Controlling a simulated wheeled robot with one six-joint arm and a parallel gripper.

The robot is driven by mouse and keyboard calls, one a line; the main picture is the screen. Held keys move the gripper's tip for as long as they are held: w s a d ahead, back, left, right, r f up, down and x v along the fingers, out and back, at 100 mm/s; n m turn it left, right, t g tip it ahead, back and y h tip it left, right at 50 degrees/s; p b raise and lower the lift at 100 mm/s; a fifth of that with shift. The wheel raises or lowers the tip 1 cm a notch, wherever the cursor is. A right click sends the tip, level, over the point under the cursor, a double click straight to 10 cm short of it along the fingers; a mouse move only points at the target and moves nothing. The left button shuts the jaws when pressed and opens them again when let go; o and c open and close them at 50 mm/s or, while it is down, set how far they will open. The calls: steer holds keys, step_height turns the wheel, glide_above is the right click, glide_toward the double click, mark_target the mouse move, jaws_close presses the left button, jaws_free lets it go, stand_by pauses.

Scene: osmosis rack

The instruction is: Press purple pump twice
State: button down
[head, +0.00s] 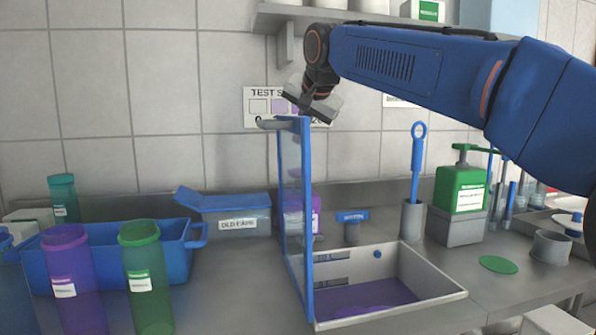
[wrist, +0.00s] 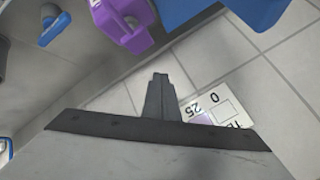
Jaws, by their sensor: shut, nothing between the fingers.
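The purple pump bottle (head: 313,216) stands at the back of the counter in the head view, partly hidden behind a blue-framed clear panel (head: 296,215). Its purple top (wrist: 125,22) shows at the upper edge of the wrist view, cut off by the frame. My gripper (head: 303,113) is up near the top of the panel, in front of the wall chart. In the wrist view its fingers (wrist: 160,78) are shut and empty, apart from the purple bottle. I cannot tell its exact height above the pump.
A grey tray (head: 440,287) with purple contents lies right of the panel. A blue OLD CAPS box (head: 235,224) stands left of the pump. A green pump bottle (head: 462,188) and a blue-handled tool (head: 417,165) in a cup stand right. Tall purple and green containers fill the left front.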

step_height(320, 180, up, 4)
steer(key=shift+f, duration=0.15)
stand_by(0.3)
steer(key=shift+f, duration=4.4)
steer(key=shift+f, duration=1.4)
steer(key=shift+r, duration=1.35)
steer(key=shift+r, duration=0.1)
